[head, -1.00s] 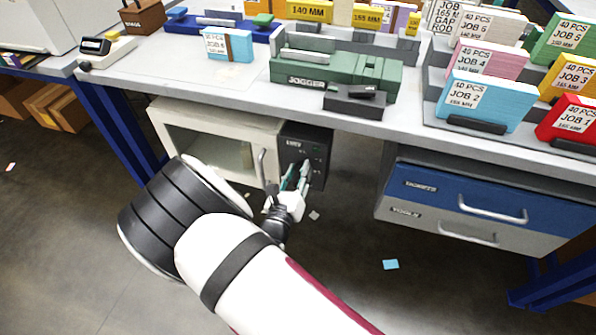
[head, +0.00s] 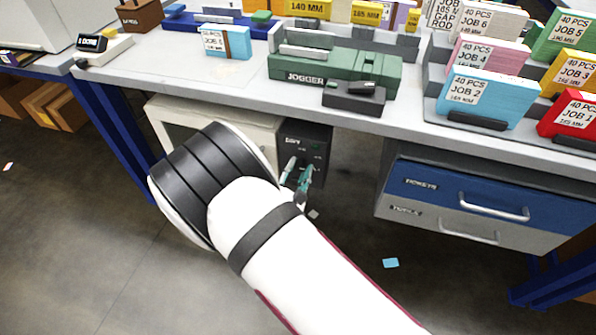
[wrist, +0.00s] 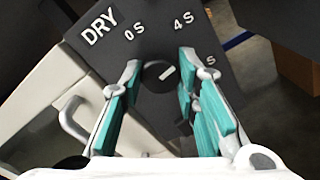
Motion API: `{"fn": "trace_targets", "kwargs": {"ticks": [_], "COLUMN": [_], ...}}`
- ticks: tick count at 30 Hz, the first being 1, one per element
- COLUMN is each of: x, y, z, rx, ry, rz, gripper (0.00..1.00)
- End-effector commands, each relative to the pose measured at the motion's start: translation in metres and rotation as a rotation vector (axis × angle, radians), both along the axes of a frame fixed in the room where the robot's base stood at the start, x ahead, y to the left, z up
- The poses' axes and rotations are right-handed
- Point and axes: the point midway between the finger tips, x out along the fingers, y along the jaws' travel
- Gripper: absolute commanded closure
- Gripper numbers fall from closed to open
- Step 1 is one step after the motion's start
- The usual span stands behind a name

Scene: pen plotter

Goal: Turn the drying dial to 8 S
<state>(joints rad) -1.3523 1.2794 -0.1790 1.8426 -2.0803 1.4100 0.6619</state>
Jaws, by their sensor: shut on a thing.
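The black drying dial (wrist: 150,82) is on the dark control panel (wrist: 110,62) marked DRY. A white pointer line on the dial slants to the upper right. The labels 0 S and 4 S show above the dial; another label to the right is partly covered by a finger, with only an S readable. My gripper (wrist: 161,68) has its teal-padded fingers on both sides of the dial and is shut on it. In the head view my gripper (head: 298,172) is at the front of the panel (head: 317,146), where the dial itself is not clear.
A pale cabinet (head: 185,121) with a handle adjoins the panel's left side. The worktop (head: 180,80) lies above, holding a green jogger (head: 335,70). A blue-and-grey drawer unit (head: 460,195) hangs at the right. Open floor space lies between panel and drawers.

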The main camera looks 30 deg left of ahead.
Motion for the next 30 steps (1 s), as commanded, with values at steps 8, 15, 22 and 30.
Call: {"fn": "trace_targets", "kwargs": {"ticks": [8,15,22,30], "x": [-0.0003,-0.0006,-0.0007,-0.0009], "y": [-0.0007,-0.0011,-0.0013,-0.0012], "z": [-0.0027,-0.0034,-0.0035,-0.0031], "rx": [0.255,0.455,0.595,0.684], "ry": [0.064,0.112,0.146,0.168], "rz": [0.000,-0.002,0.000,-0.001], "gripper": [0.99,0.99,0.99,0.99]}}
